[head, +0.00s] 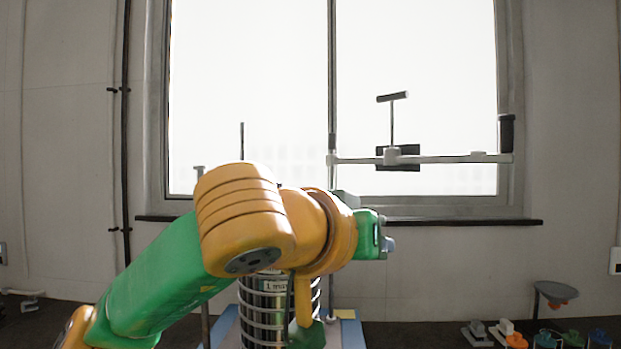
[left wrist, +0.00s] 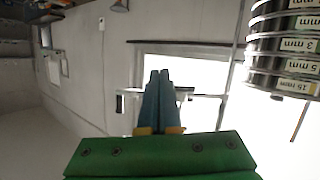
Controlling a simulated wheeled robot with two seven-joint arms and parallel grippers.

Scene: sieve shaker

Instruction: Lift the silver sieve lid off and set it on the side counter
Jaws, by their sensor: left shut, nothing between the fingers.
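The dark sieve stack (head: 264,312) stands upright behind my left arm, with a "1 mm" label showing. Its top is hidden by the arm in the head view. In the left wrist view, several labelled sieve rings (left wrist: 283,45) show at the upper right, cut off by the frame. I cannot make out the silver lid in either view. My left gripper (head: 389,245) is to the right of the stack and points away from it. Its fingers (left wrist: 158,75) are together and empty in the left wrist view. My right gripper is not in view.
A pale clamp bar (head: 440,158) with a T-handle (head: 392,97) extends right, above my left gripper. A thin rod (head: 242,140) rises at the left. The dark counter (head: 420,335) holds a funnel (head: 556,291) and several small coloured items at the right; its middle right looks clear.

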